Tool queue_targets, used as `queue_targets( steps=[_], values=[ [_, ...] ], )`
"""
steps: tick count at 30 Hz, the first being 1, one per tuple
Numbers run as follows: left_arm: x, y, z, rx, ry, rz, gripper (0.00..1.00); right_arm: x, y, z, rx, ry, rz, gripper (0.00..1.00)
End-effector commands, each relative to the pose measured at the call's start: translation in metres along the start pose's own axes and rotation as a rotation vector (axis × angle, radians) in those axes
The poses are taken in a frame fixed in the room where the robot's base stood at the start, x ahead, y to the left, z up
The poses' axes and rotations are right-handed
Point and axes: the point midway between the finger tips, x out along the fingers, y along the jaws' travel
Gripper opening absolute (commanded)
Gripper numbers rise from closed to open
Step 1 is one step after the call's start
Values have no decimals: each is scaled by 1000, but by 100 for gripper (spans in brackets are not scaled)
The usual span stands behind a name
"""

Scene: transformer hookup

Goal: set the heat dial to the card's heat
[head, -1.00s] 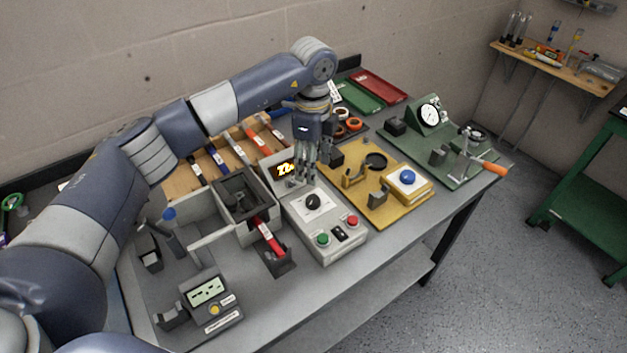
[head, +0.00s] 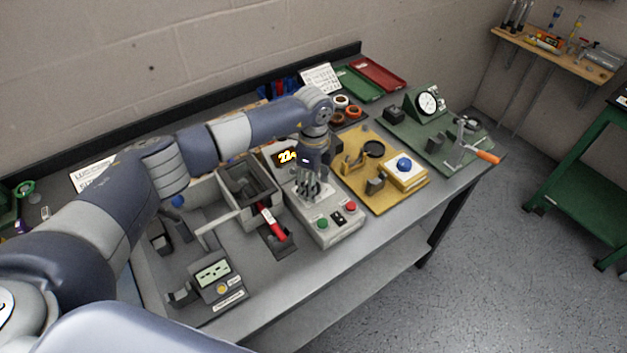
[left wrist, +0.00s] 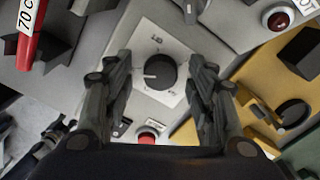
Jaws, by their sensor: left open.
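The heat dial (left wrist: 161,72) is a round black knob on a white marked plate; its pale pointer line faces left in the left wrist view. It sits on a grey control box (head: 340,232) with a lit yellow display (head: 287,156), which seems to start with 22. My left gripper (head: 307,190) is over the dial and hides it in the head view. In the left wrist view the left gripper (left wrist: 160,80) is open, one finger on either side of the dial, with gaps visible. A white printed card (head: 320,78) stands at the back, too small to read. My right gripper is not in view.
Green (head: 322,223) and red (head: 351,207) buttons sit on the box's front. A grey bin (head: 277,207) and a red-handled tool (head: 272,222) are left of it. A yellow fixture (head: 385,205) with a blue button is right. Another white sheet (head: 93,174) is at the left.

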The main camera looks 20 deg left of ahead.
Motion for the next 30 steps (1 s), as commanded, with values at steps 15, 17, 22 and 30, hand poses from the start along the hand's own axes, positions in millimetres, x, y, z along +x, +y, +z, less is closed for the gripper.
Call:
queue_targets(
  steps=[15, 17, 22, 30],
  values=[
    [0, 0, 0, 11, 0, -1, 5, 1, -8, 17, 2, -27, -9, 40],
    [0, 0, 0, 23, 0, -1, 5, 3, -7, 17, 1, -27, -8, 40],
    [1, -1, 0, 94, -1, -2, 5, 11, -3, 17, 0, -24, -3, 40],
    [3, -1, 0, 308, -2, -3, 5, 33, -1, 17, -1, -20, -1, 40]
  ],
)
